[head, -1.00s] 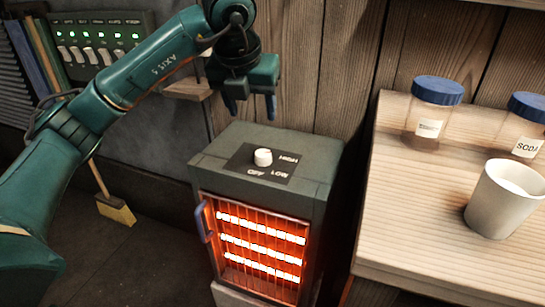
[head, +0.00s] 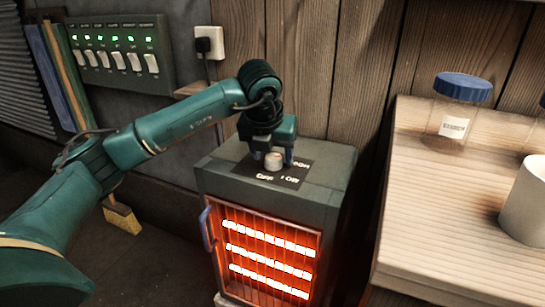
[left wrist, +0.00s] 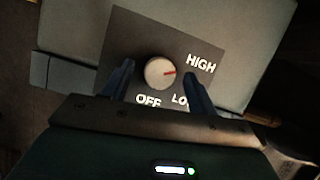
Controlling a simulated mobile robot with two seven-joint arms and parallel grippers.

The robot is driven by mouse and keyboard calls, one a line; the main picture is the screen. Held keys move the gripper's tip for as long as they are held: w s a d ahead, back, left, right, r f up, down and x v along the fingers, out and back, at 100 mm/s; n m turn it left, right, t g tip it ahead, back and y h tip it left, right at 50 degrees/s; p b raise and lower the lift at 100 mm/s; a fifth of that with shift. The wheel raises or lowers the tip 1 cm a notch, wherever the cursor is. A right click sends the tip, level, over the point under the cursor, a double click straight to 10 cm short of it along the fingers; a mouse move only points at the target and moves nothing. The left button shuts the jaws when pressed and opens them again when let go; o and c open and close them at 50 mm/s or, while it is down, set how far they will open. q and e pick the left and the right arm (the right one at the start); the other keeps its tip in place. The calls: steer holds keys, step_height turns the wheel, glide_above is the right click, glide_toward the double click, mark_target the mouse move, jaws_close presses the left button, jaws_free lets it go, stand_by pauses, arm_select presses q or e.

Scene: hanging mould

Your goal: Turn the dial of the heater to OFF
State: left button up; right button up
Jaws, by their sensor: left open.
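The heater (head: 275,207) stands on the floor with its bars glowing orange behind a grille. Its white round dial (head: 274,160) sits on a dark plate on the top face. My left gripper (head: 272,158) is low over the heater top. Its blue fingers (left wrist: 160,85) are open, one on each side of the dial, with gaps on both sides. My right gripper is not in view.
A wooden counter (head: 440,225) on the right holds a blue-lidded jar (head: 457,110) and a white cup (head: 527,205). A switch panel (head: 115,55) and a plugged socket (head: 207,42) are on the back wall. A broom (head: 122,218) stands left of the heater.

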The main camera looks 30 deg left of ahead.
arm_select(q)
steer(key=shift+w+f, duration=0.1)
steer(key=shift+f, duration=0.15)
steer(key=c, duration=1)
